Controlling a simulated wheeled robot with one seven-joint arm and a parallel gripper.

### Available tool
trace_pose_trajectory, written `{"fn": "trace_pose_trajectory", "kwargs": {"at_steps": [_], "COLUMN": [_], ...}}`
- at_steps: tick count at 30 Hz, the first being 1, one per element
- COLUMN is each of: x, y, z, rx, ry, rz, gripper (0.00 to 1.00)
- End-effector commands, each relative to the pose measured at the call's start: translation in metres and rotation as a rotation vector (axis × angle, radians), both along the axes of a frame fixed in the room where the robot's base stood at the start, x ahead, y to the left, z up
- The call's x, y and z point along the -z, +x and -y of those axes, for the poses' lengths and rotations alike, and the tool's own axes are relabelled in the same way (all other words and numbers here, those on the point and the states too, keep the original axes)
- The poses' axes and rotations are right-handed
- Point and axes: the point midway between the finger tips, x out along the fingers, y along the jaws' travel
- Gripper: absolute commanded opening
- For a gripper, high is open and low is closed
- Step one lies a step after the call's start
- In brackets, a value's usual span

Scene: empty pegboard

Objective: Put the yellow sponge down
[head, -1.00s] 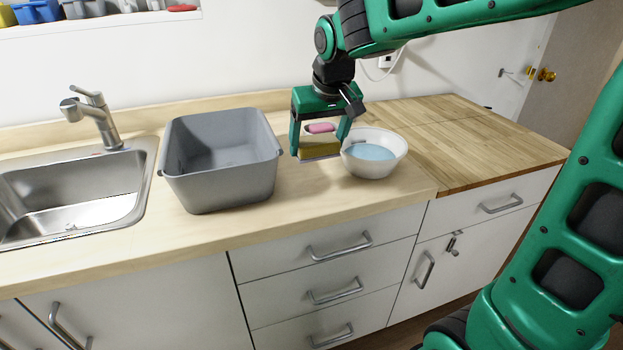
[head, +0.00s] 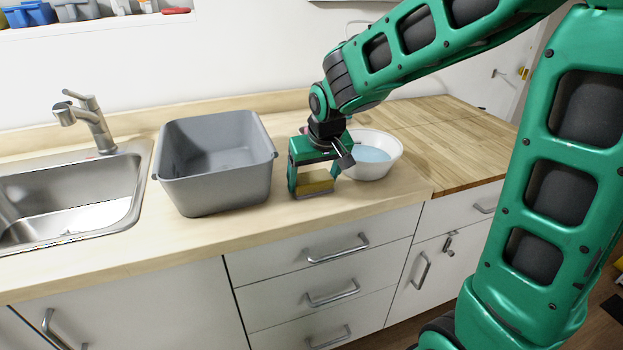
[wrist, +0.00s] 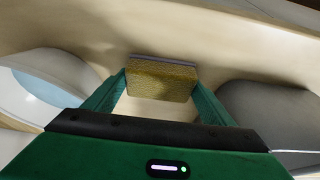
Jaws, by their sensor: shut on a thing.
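The yellow sponge (head: 315,182) has a grey layer along one side. My gripper (head: 316,189) is shut on it, with a finger at each end. In the head view the sponge is low over or on the wooden counter, between the grey tub and the white bowl. I cannot tell whether it touches the counter. In the wrist view the sponge (wrist: 162,79) is held between the green fingertips (wrist: 161,84), with pale counter around it.
The grey tub (head: 215,190) stands left of my gripper, and the white bowl (head: 372,170) with blue inside stands close on its right. The sink (head: 75,190) is far left. The counter's front edge is near. A darker wood board (head: 450,135) lies clear at right.

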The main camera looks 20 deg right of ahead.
Motion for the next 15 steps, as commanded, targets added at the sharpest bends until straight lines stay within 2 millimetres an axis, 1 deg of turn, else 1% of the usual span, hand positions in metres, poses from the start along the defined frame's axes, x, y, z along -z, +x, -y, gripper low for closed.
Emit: {"fn": "trace_pose_trajectory", "kwargs": {"at_steps": [5, 6, 7, 8, 15], "x": [0.0017, 0.0013, 0.0012, 0.0012, 0.0009], "y": [-0.0001, 0.0000, 0.0000, 0.0000, 0.0000], "z": [-0.0001, -0.0001, -0.0001, -0.0001, -0.0003], "rx": [0.000, 0.000, 0.000, 0.000, -0.001], "ry": [0.000, 0.000, 0.000, 0.000, 0.000], "rz": [-0.001, 0.000, 0.000, 0.000, 0.000], "gripper": [0.56, 0.87, 0.94, 0.96, 0.96]}}
